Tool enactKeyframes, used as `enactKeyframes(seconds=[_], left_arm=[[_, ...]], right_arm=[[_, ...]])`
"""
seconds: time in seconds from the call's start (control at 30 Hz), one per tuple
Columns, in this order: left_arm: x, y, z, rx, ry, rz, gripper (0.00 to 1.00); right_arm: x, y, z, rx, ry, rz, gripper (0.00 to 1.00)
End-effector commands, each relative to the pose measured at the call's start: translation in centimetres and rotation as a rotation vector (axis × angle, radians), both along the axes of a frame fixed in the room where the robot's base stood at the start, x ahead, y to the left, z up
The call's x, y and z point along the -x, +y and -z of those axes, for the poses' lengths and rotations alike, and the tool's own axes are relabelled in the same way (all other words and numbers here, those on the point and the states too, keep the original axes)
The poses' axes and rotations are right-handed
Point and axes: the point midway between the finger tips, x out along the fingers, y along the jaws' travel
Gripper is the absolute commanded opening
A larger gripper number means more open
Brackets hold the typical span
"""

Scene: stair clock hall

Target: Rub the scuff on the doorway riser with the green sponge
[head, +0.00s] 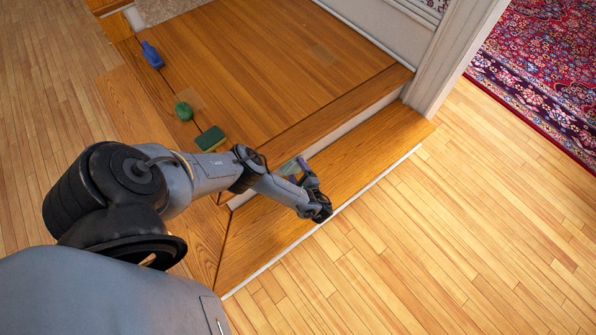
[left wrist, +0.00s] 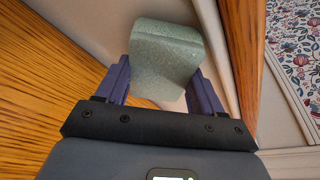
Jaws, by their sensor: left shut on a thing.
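My left gripper (head: 298,166) is shut on a grey-green sponge block (head: 289,167), held between its purple fingers. The gripper is low over the wooden step, close to the pale doorway riser (head: 345,130). In the left wrist view the sponge (left wrist: 167,58) sticks out beyond the fingertips, in front of the pale riser face (left wrist: 108,30). I cannot tell whether the sponge touches the riser. No scuff shows; the sponge and arm hide part of the riser. My right gripper is not in view.
A white door post (head: 450,60) stands at the riser's right end. A patterned red rug (head: 545,70) lies beyond. The lower floor is clear.

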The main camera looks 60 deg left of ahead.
Motion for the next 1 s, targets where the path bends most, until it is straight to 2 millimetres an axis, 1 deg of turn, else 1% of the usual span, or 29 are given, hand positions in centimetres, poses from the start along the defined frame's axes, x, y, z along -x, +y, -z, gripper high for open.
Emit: enactKeyframes(seconds=[0.37, 0.57, 0.77, 1.0], left_arm=[[0.2, 0.8, 0.0, -0.001, 0.000, -0.001, 0.43], [-0.1, 0.8, 0.0, -0.001, -0.001, -0.001, 0.43], [-1.3, 1.0, 0.1, 0.000, -0.002, 0.000, 0.43], [-3.2, 1.3, 0.1, 0.000, -0.002, 0.000, 0.43]], right_arm=[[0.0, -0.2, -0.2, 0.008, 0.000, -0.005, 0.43], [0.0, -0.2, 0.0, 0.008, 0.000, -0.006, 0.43], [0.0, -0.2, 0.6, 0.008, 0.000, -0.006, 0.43], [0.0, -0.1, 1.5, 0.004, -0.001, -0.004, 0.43]])
